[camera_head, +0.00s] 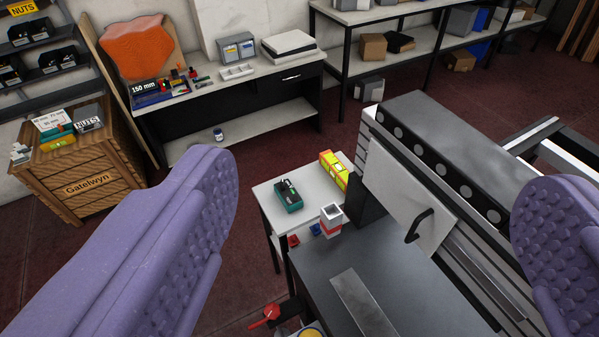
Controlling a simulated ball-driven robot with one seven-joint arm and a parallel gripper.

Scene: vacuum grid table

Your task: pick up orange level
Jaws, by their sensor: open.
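My gripper (378,190) is open, with its two purple studded pads wide apart at the left and right of the view. Nothing is between the pads at close range. I cannot make out an orange level for certain.
A dark grey machine table (310,265) with a metal bar (363,303) is in front, beside a large grey machine (455,150). A wooden crate (85,170) stands at left. A workbench (235,85) and shelves (390,20) line the back. Red-brown floor is open between.

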